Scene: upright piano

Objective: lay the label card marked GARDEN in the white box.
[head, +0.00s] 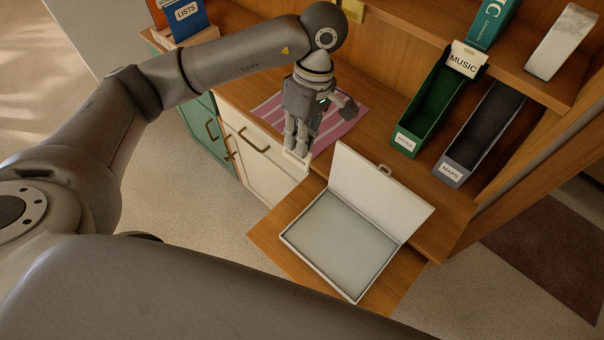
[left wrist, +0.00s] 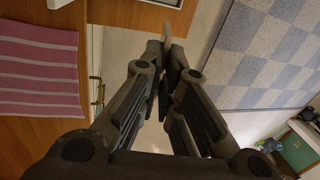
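The white box (head: 291,241) lies open on a pulled-out wooden board, its lid (head: 381,190) raised at the back and its inside bare. My left gripper (head: 296,150) is behind and to the left of the box, pointing down near the counter's front edge. Its fingers are closed on a small pale card (head: 295,160); the card's thin edge shows between the fingertips in the left wrist view (left wrist: 167,34). The lettering on the card is too small to read. My right gripper is out of view.
A pink striped mat (head: 341,122) lies on the counter behind the left gripper. A green holder (head: 429,107) and a grey holder (head: 483,134), both labelled, stand to the right. The wooden board (head: 271,233) sticks out in front of the cabinets.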

